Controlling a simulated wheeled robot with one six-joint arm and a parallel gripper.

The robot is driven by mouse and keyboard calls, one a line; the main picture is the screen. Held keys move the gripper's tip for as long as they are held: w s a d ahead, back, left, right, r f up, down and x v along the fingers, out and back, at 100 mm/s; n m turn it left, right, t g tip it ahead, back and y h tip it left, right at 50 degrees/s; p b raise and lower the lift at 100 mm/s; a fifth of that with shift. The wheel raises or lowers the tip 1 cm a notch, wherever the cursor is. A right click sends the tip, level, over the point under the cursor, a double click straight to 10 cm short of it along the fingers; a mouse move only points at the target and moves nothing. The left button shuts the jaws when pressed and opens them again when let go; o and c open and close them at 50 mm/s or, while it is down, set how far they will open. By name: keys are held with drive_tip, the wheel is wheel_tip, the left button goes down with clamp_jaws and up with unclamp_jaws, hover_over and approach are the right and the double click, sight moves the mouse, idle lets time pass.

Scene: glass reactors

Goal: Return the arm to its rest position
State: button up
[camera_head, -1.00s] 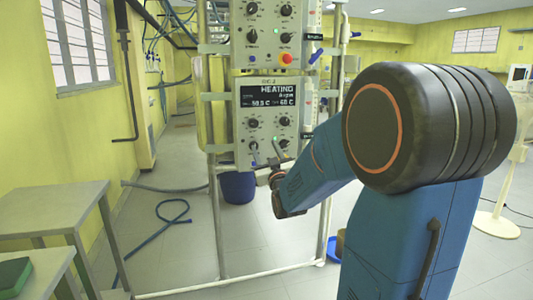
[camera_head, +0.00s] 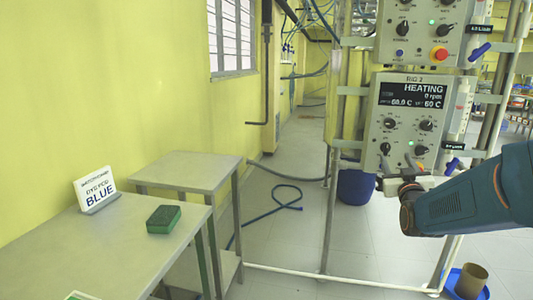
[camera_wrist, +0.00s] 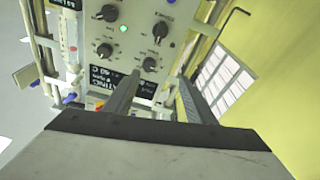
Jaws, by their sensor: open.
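My gripper (camera_head: 394,178) is in front of the lower edge of a reactor control panel (camera_head: 377,125) in the head view. The wrist view shows two finger bars (camera_wrist: 160,98) apart, with nothing between them. The panel's knobs (camera_wrist: 130,38) show upside down beyond the fingers in the wrist view. I cannot tell whether the gripper touches the panel. My arm (camera_head: 470,200) reaches in from the right edge of the head view, roughly level. The panel's display (camera_head: 411,95) reads HEATING and about 60 C.
A blue hose (camera_head: 270,212) lies on the open floor.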

drive_tip(key=s+a+f+g+y, duration=0.1)
drive_tip(key=s+a+f+g, duration=0.4)
drive_tip(key=s, duration=0.7)
drive_tip(key=s+a+f+g+y, duration=0.2)
drive_tip(key=s+a+f+g, duration=0.2)
drive_tip(key=s, duration=0.8)
drive_tip(key=s+a+f+g+y, duration=0.1)
drive_tip(key=s+a+f+g, duration=0.4)
drive_tip(key=s, duration=0.7)
wheel_tip(320, 180, down, 3)
drive_tip(key=shift+a+r+n+g+y, duration=0.1)
drive_tip(key=shift+a+n+g+y, duration=0.25)
drive_tip(key=shift+a, duration=0.7)
